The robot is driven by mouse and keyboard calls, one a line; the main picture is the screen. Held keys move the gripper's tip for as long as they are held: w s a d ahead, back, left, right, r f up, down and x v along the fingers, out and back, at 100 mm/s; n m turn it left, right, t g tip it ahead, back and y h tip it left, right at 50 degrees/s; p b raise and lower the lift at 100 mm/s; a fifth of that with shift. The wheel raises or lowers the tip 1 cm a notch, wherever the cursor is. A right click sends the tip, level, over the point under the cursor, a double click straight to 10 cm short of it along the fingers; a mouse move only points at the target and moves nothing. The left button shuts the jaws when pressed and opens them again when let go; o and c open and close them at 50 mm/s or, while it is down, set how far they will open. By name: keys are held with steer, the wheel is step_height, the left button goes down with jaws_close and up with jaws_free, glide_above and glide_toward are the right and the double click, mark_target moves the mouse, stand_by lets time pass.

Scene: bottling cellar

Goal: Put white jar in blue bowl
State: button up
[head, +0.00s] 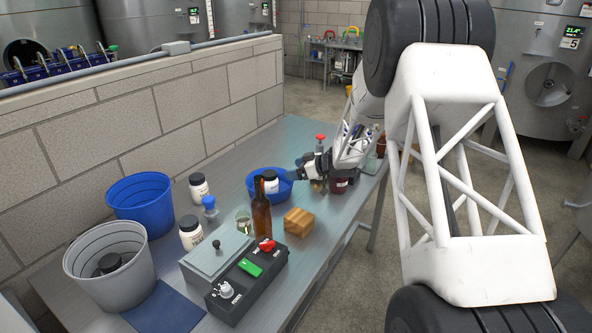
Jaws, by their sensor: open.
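A white jar (271,184) with a black lid is inside the blue bowl (284,194), near the middle of the table; it looks upright. The brown bottle in front hides part of the bowl. My gripper (297,169) is open at the right rim of the bowl, close to the jar's right side. A small gap seems to lie between its fingers and the jar, but I cannot tell for sure. Two similar white jars with black lids stand on the table to the left, one near the wall (199,188) and one nearer (191,234).
A brown bottle (261,215), wooden block (299,222), glass beaker (243,222) and blue-topped bottle (210,210) stand nearby. A switch box (245,285), blue bucket (141,204) and grey bucket (112,265) are nearer. A dark red jar (339,185) is beside my gripper. A block wall (165,118) borders the table.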

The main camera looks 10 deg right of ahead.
steer(key=s+d+r+m+t+h, duration=0.1)
steer(key=s+r+m+t+h, duration=0.15)
steer(key=r, duration=0.45)
steer(key=s+r+m+t+h, duration=0.2)
steer(key=s+r+h, duration=0.15)
steer(key=r, duration=0.35)
steer(key=s+d+r+m+g+h, duration=0.1)
steer(key=s+r+m+h, duration=0.15)
steer(key=s, duration=0.25)
steer(key=s+d+r+m+h, duration=0.1)
steer(key=s+r+h, duration=0.25)
steer(key=s, duration=0.25)
steer(key=s+a+m+g, duration=0.1)
steer(key=s+a+g, duration=0.1)
steer(key=s, duration=1.1)
steer(key=s+a+f+m+g, duration=0.1)
steer(key=s+a+g, duration=0.2)
steer(key=s, duration=1.1)
steer(key=s+a+m+g+y, duration=0.1)
steer(key=s+a+g, duration=0.2)
steer(key=s, duration=1)
steer(key=shift+s+f+g, duration=0.2)
steer(key=shift+f+g, duration=0.15)
steer(key=shift+g, duration=0.1)
